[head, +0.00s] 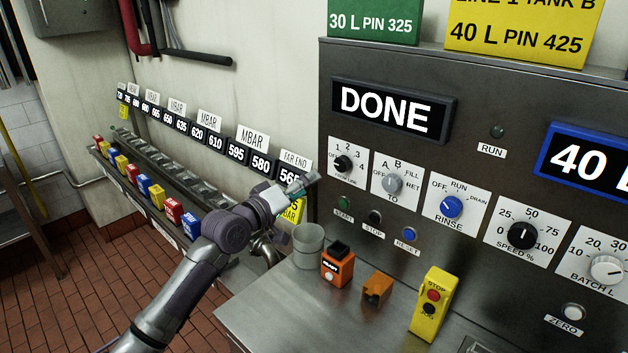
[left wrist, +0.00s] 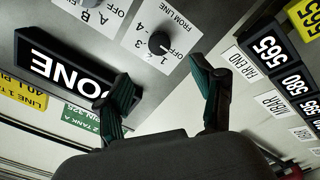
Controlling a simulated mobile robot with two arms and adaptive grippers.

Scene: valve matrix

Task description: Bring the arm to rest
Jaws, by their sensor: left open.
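My left arm comes in from the lower left in the head view. Its gripper (head: 290,192) is in the air, in front of the left edge of the steel control panel (head: 470,100) and near the FAR END label. In the left wrist view the two fingers of the left gripper (left wrist: 168,98) are spread apart with nothing between them. Beyond them are the panel face, the FROM LINE knob (left wrist: 160,43) and the DONE display (left wrist: 72,72), seen upside down. My right gripper is not in view.
On the steel counter (head: 290,318) stand a grey cup (head: 308,246), an orange-and-black device (head: 338,264), an orange block (head: 377,288) and a yellow STOP/JOG box (head: 430,302). A row of coloured blocks (head: 145,185) and a row of MBAR number displays (head: 195,130) run along the left wall.

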